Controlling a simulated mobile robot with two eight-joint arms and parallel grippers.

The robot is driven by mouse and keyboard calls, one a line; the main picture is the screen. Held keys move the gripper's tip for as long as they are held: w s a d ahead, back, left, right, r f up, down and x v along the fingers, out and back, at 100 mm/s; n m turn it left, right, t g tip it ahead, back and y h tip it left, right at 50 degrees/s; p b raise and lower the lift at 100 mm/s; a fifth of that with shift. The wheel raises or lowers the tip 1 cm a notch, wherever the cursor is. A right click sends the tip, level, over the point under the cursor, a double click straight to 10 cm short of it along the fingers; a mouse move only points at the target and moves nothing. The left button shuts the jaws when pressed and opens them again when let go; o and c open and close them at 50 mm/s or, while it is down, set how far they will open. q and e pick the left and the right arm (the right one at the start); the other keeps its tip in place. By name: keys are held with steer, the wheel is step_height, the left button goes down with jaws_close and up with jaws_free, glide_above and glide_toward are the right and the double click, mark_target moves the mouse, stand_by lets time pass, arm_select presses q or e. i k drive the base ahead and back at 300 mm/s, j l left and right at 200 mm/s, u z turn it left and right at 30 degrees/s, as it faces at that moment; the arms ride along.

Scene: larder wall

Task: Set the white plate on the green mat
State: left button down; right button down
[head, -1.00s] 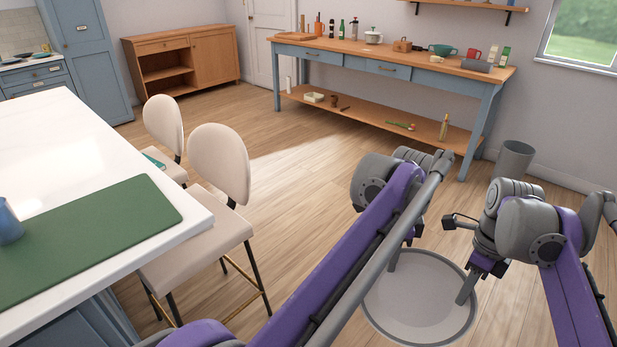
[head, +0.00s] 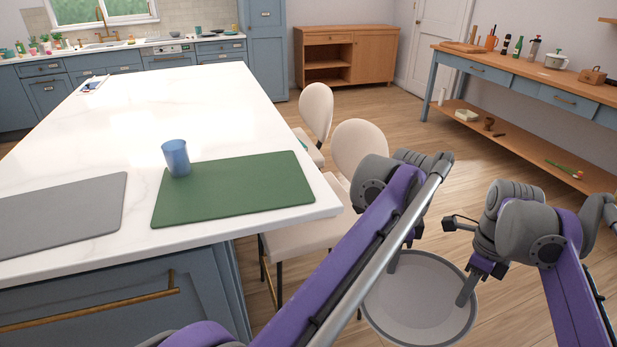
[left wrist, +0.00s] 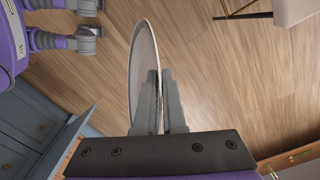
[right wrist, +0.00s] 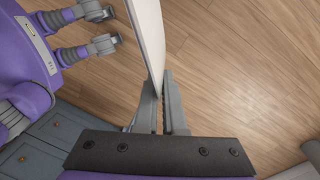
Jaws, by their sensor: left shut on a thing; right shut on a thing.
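The white plate (head: 420,300), with a grey rim, is held over the floor in front of me, right of the island. My left gripper (head: 392,268) is shut on its left edge, and the left wrist view shows the plate (left wrist: 143,70) edge-on between the fingers (left wrist: 160,90). My right gripper (head: 463,300) is shut on its right side; the right wrist view shows the plate (right wrist: 148,35) between the fingers (right wrist: 162,90). The green mat (head: 235,190) lies flat on the white island top, left of both grippers and apart from the plate.
A blue cup (head: 176,157) stands on the green mat's back left part. A grey mat (head: 62,215) lies left of it on the island top (head: 190,105). Cream chairs (head: 360,150) stand along the island's right side. A workbench (head: 530,75) is at the right.

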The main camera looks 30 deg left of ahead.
mark_target(256, 179)
steer(key=u, duration=0.95)
